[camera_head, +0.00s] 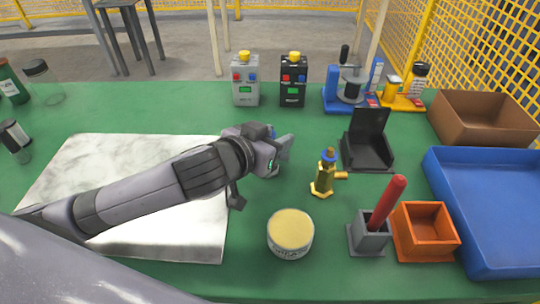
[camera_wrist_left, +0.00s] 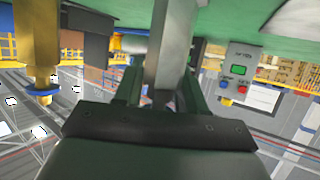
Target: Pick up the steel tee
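My left gripper (camera_head: 280,153) is low over the green table, right of the white marbled board. What I take for the steel tee (camera_head: 271,172) is mostly hidden behind it; a bit of grey shows below the gripper and a bit of blue above. In the left wrist view, a silvery upright piece (camera_wrist_left: 170,45), likely the tee, stands between the dark fingers of the left gripper (camera_wrist_left: 165,90). I cannot tell whether they press on it. My right gripper is not in view.
A brass fitting with a blue ring (camera_head: 324,175) stands close to the right. A round tin (camera_head: 290,236) is in front. A black open stand (camera_head: 368,152), orange box (camera_head: 425,249) and blue tray (camera_head: 505,264) are at right. Two control boxes (camera_head: 245,93) (camera_head: 292,95) stand behind.

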